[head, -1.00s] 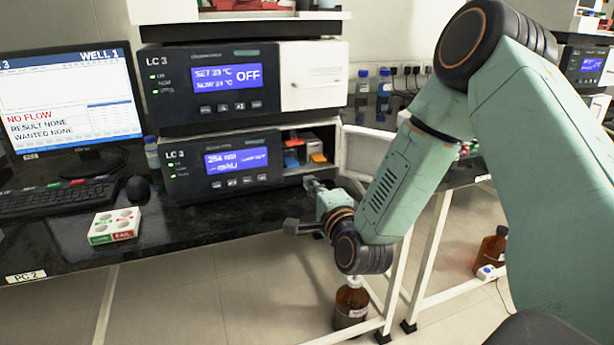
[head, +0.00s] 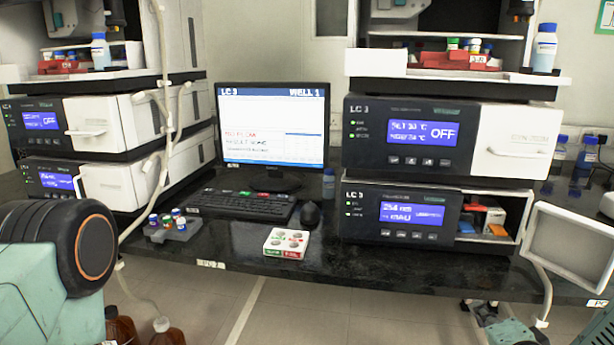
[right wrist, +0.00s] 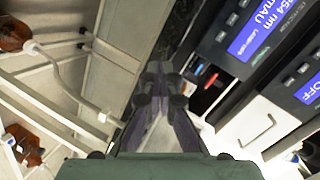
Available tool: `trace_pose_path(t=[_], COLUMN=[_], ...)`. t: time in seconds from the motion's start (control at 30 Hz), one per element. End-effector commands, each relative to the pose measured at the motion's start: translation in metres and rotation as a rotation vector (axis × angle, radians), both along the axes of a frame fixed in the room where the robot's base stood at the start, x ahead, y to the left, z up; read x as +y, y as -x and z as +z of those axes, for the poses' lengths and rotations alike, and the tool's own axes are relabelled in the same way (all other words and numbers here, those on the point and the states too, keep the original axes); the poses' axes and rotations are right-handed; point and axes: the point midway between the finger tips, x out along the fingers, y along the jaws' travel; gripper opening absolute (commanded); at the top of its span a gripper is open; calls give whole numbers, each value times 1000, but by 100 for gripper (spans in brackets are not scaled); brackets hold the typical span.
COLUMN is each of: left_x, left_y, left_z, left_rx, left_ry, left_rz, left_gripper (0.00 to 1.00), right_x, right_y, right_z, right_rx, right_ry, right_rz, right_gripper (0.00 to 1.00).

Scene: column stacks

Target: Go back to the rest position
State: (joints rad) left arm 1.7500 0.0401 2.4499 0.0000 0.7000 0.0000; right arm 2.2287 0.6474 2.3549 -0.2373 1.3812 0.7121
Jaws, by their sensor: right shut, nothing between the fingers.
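My right gripper (head: 483,311) shows small at the bottom edge of the head view, below the front edge of the bench and under the open lower LC 3 module (head: 400,214). In the right wrist view its fingers (right wrist: 160,82) are together and hold nothing. Parts of my right arm show at the lower right of the head view. A large joint of my left arm fills the lower left; my left gripper is outside the picture.
The black bench (head: 330,258) carries a monitor (head: 272,125), a keyboard (head: 240,205) and a white button box (head: 286,243). The module's door (head: 568,248) hangs open at the right, over the bench edge. Brown bottles (head: 122,326) stand below the bench at left.

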Motion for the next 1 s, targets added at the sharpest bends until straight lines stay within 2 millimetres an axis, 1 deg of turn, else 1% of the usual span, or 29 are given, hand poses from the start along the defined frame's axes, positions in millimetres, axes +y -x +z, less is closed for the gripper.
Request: trace_pose_path(t=[0.03, 0.07, 0.1, 0.17, 0.2, 0.27, 0.3, 0.37, 0.4, 0.47, 0.5, 0.6, 0.7, 0.77, 0.83, 1.0], left_x=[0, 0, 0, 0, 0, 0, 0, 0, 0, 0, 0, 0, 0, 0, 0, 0], left_y=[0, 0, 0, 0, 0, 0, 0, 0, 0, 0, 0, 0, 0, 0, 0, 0], left_z=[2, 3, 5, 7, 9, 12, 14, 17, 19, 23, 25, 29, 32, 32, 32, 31], left_rx=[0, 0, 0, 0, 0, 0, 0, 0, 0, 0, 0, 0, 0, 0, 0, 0], left_ry=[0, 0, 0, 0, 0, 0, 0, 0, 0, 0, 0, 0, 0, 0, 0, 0], left_rz=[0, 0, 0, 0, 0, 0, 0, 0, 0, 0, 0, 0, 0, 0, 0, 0], left_gripper=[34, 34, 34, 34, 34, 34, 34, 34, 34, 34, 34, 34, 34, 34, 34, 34], right_x=[14, 22, 34, 48, 57, 69, 76, 84, 88, 94, 96, 100, 103, 104, 104, 103], right_y=[10, 19, 33, 57, 76, 106, 128, 163, 186, 220, 241, 278, 298, 304, 307, 306], right_z=[-23, -38, -58, -86, -103, -126, -140, -157, -166, -177, -183, -191, -196, -198, -199, -199], right_rx=[121, 197, 299, 441, 528, 654, 732, 845, 915, 1009, 1064, 1146, 1184, 1194, 1200, 1198], right_ry=[88, 143, 214, 309, 363, 434, 476, 527, 555, 585, 596, 618, 631, 630, 627, 625], right_rz=[77, 129, 205, 322, 399, 519, 599, 718, 792, 892, 942, 1024, 1073, 1084, 1086, 1084], right_gripper=[0, 0, 0, 0, 0, 0, 0, 0, 0, 0, 0, 0, 0, 0, 0, 0])
